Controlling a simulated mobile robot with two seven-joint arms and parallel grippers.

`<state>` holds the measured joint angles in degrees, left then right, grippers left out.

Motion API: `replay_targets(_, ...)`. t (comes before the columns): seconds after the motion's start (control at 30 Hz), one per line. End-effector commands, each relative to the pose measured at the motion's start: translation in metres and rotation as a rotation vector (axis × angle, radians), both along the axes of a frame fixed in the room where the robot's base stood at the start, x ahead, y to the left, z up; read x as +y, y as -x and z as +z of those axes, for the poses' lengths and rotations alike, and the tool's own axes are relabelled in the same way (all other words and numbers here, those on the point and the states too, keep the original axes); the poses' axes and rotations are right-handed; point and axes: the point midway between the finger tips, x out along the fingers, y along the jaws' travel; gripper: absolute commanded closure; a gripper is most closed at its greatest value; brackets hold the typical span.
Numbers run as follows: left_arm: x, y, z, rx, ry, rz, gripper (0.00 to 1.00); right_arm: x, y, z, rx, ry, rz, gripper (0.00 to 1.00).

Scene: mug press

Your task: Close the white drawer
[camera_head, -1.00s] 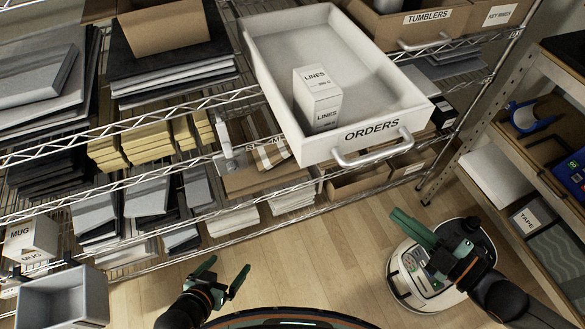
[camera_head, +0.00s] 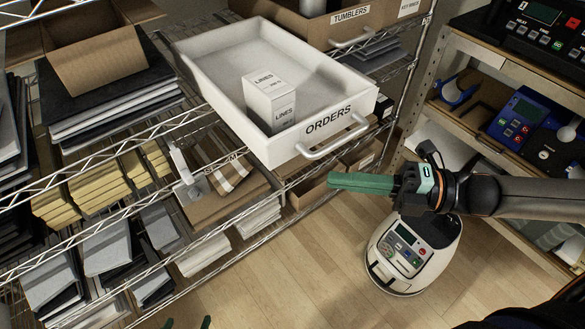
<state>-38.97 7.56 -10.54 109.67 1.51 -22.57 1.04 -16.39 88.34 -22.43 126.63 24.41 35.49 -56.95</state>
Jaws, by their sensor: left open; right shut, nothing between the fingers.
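The white drawer (camera_head: 288,149), labelled ORDERS, juts out from the wire shelf, open at the top. Its silver bar handle (camera_head: 335,143) is on the front panel. A white box marked LINES (camera_head: 270,103) stands inside it. My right gripper (camera_head: 332,183) is shut and empty, with its green fingers pointing left, just below the handle in the picture and seemingly apart from it. My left gripper (camera_head: 188,323) shows only its two separated green fingertips at the bottom edge; it is open and the rest is out of frame.
A cardboard TUMBLERS bin (camera_head: 345,20) is behind the drawer. Wire shelves with paper stacks (camera_head: 130,75) fill the left. A second rack with a blue device (camera_head: 528,112) stands at right. A white round machine (camera_head: 412,255) stands on the floor below my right arm.

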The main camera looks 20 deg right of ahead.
Motion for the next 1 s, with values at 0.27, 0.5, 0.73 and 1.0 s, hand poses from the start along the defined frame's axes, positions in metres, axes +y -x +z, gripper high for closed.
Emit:
replay_targets(0.27,0.000,0.000,-0.019,0.000,0.000,0.000,0.05,0.022,-0.011,-0.001,-0.006,-0.003,-0.001,1.00)
replay_targets(0.5,0.000,0.000,-0.019,-0.001,0.000,0.000,0.05,0.038,-0.019,0.002,-0.003,-0.003,-0.005,1.00)
replay_targets(0.73,0.000,-0.001,-0.014,-0.002,0.000,0.000,0.05,0.053,-0.028,0.003,-0.004,-0.002,-0.003,1.00)
replay_targets(1.0,0.000,-0.001,-0.005,-0.002,0.000,0.000,0.05,0.060,-0.049,0.003,-0.003,-0.001,-0.004,1.00)
